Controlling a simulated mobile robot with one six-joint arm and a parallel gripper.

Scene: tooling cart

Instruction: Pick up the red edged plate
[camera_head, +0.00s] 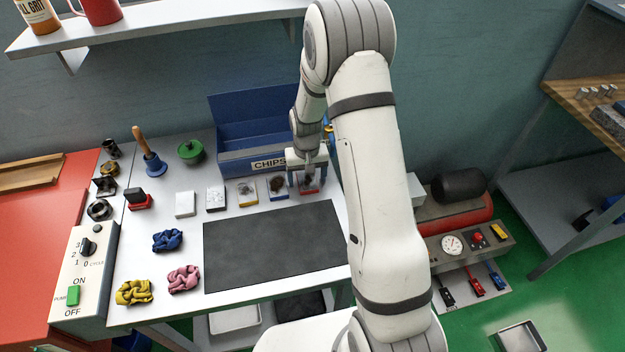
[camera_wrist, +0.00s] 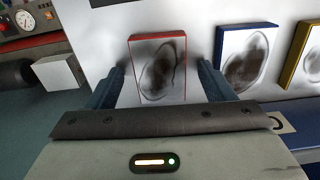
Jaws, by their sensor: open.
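The red edged plate (camera_wrist: 158,68) is a small square block with a red rim and a dark smudge on its grey top. In the wrist view it lies on the cart top between my two open fingers, with a narrow gap on each side. My gripper (camera_wrist: 163,82) is open and holds nothing. In the head view my gripper (camera_head: 308,172) is low over the right end of the row of plates, and the red edged plate (camera_head: 309,187) is partly hidden under it.
A blue edged plate (camera_wrist: 246,55) and a yellow edged plate (camera_wrist: 305,55) lie beside it in the row. The blue CHIPS bin (camera_head: 233,161) stands just behind. A dark mat (camera_head: 272,246) lies in front. A grey-white block (camera_wrist: 60,73) is on the other side.

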